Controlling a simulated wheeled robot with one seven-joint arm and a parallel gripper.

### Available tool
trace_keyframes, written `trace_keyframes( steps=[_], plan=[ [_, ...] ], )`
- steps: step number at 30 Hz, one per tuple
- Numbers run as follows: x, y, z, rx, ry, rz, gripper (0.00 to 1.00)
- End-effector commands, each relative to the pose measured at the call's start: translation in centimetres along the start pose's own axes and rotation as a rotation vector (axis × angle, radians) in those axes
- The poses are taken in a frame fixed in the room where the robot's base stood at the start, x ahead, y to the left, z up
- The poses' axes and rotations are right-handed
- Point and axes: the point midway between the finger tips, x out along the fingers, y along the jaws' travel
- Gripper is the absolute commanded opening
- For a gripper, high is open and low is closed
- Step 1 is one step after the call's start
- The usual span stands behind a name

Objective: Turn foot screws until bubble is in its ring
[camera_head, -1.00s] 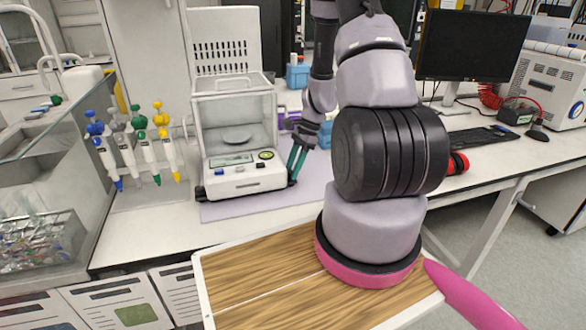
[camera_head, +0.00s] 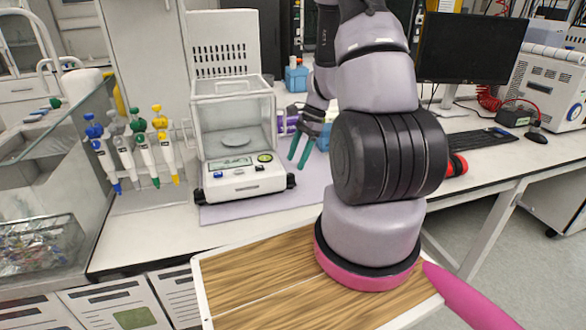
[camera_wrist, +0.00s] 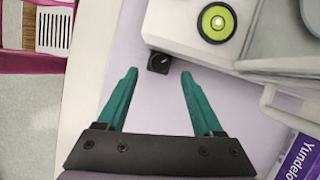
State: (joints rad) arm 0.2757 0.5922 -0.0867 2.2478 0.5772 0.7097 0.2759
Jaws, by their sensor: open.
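The white balance (camera_head: 245,182) with a glass draft shield stands on a mat. Its yellow-green bubble level (camera_head: 265,157) is at the front right; the wrist view also shows the level (camera_wrist: 205,29). A small pale bubble sits around the small dark ring near the level's middle; I cannot tell if it is wholly inside. The right foot screw (camera_head: 291,181) is a black knob; the wrist view shows this knob (camera_wrist: 158,62) just beyond and between my fingertips. The left foot screw (camera_head: 199,195) is at the other front corner. My gripper (camera_head: 298,162) is open, empty and apart from the knob.
Pipettes on a stand (camera_head: 135,150) are left of the balance. A purple-and-white box (camera_wrist: 302,158) lies close to my right finger in the wrist view. A monitor (camera_head: 468,60) and keyboard (camera_head: 470,142) stand to the right. The mat (camera_head: 250,210) is clear in front.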

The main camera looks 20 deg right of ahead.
Motion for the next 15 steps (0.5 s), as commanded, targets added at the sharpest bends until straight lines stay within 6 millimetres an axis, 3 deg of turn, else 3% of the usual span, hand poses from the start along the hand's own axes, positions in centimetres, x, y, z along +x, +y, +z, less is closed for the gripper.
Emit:
trace_keyframes(
  steps=[6, 15],
  plan=[
    [-4.2, -0.1, 0.0, -0.002, 0.002, -0.003, 0.68],
    [-6.0, 0.0, 0.0, 0.000, 0.000, 0.001, 0.68]
  ],
)
